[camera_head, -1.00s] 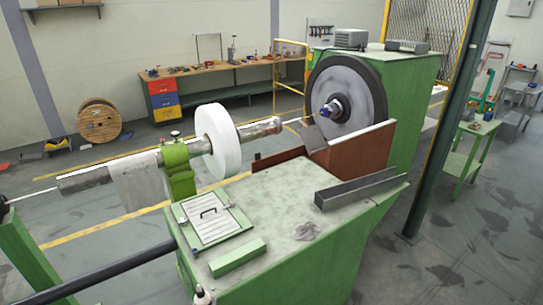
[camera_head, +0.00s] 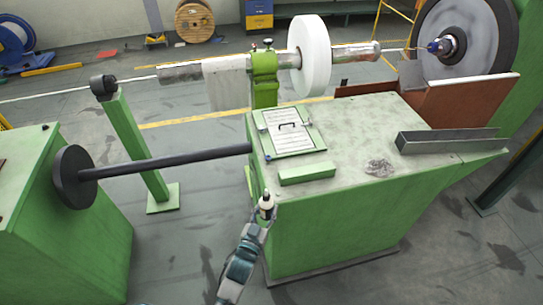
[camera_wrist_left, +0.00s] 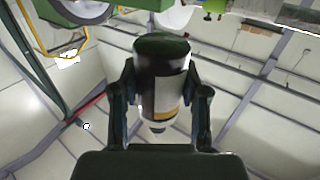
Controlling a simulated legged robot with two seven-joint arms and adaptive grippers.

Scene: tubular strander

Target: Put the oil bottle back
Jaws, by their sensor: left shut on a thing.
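The oil bottle (camera_head: 266,203) is small, with a dark body, a pale label and a light pointed top. My left gripper (camera_head: 262,214) is shut on it and holds it upright in front of the near left corner of the green machine cabinet (camera_head: 330,225). In the left wrist view the bottle (camera_wrist_left: 162,85) sits between the two dark fingers (camera_wrist_left: 160,105), with its dark base toward the top of the picture. I cannot tell whether the bottle touches the cabinet. My right gripper is not in view.
A dark horizontal bar (camera_head: 165,164) with a round disc runs left of the cabinet.

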